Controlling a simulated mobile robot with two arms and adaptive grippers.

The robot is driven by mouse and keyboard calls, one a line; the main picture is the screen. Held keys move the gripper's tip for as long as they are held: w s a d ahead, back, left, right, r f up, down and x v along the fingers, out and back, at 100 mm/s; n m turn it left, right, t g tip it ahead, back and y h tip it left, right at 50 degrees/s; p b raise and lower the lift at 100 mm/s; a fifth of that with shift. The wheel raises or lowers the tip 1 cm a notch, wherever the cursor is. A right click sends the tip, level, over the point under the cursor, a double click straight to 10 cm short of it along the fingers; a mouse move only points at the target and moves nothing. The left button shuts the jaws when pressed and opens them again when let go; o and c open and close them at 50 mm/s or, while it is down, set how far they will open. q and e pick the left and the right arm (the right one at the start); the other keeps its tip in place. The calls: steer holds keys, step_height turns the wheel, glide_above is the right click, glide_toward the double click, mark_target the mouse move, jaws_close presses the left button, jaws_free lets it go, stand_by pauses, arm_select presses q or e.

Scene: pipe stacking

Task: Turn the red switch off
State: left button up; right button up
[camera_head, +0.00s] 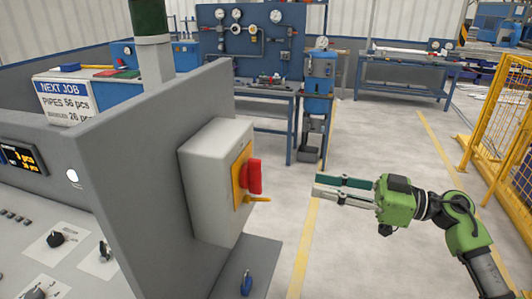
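The red switch (254,177) is a rotary handle on a yellow plate (237,178), on the right face of a light grey box (207,168). The box is fixed to a grey panel wall (146,150). The red handle stands roughly upright. A small yellow-orange tab (258,199) sticks out below it. My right gripper (316,187) is to the right of the switch, apart from it, with its fingers pointing left toward it. The two fingers lie near each other, with a narrow gap showing, and nothing is seen between them. My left gripper is not in view.
A grey console with knobs (55,239) is at the lower left. A blue-handled knob (246,283) sits on a ledge below the box. A blue gauge board and workbench (250,40) stand behind. A yellow fence (505,130) is at the right. Open floor lies beneath my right arm.

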steer(key=p, duration=0.2)
glide_toward(261, 175)
steer(key=a, duration=0.1)
steer(key=x, duration=0.2)
steer(key=p+x, duration=0.1)
steer(key=x, duration=0.2)
steer(key=p+x, duration=0.1)
steer(key=x, duration=0.1)
steer(key=shift+w+a, duration=0.2)
steer(key=shift+w, duration=0.3)
steer(key=shift+a, duration=0.25)
steer(key=shift+w+a, duration=0.15)
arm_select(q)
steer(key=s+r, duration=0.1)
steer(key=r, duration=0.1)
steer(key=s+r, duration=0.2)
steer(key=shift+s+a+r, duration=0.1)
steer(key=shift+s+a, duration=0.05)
arm_select(e)
jaws_close()
